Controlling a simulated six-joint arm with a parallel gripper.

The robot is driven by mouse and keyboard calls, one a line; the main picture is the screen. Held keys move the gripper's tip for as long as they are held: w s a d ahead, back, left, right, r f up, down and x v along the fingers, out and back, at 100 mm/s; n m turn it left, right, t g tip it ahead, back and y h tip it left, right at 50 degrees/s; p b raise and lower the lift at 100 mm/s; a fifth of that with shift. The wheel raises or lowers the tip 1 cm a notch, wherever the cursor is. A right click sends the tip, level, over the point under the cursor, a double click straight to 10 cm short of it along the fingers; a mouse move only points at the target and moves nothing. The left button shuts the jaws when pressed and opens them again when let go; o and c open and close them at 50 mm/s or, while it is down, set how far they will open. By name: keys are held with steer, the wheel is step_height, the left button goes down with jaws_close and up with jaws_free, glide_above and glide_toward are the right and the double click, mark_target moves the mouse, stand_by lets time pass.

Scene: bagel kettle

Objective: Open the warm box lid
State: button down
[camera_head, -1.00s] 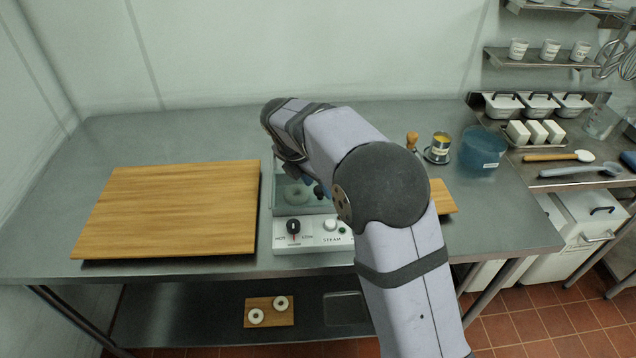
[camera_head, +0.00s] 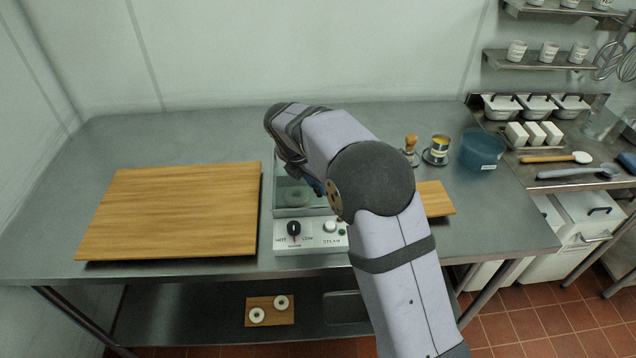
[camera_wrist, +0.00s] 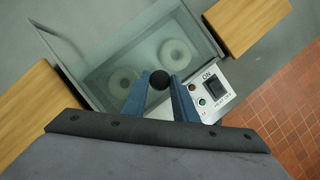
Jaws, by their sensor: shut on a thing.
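The warm box (camera_head: 307,235) stands at the front middle of the steel table, with a white control panel. It also shows in the wrist view (camera_wrist: 208,97), where two pale ring-shaped bagels (camera_wrist: 122,84) lie inside. In the wrist view, my gripper (camera_wrist: 158,84) is shut on a round black knob (camera_wrist: 160,79) above the box's front side. The knob appears to be the lid's handle. The bagels show through what looks like clear glass; I cannot tell how far the lid is tilted. In the head view, my arm hides much of the box and the knob.
A large wooden board (camera_head: 170,212) lies left of the box, and a smaller board (camera_head: 436,198) lies right. The table behind the box is clear.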

steer(key=w+p, duration=0.6)
steer(key=w, duration=0.1)
steer(key=shift+r, duration=0.35)
steer(key=shift+w+f+p, duration=0.25)
steer(key=shift+w+p, duration=0.2)
steer(key=shift+w, duration=0.1)
steer(key=c, duration=1.4)
jaws_free()
steer(key=shift+s, duration=0.1)
steer(key=shift+c, duration=0.2)
steer(key=b+v, duration=0.2)
steer(key=v, duration=0.5)
steer(key=shift+b, duration=0.4)
steer(key=shift+r, duration=0.1)
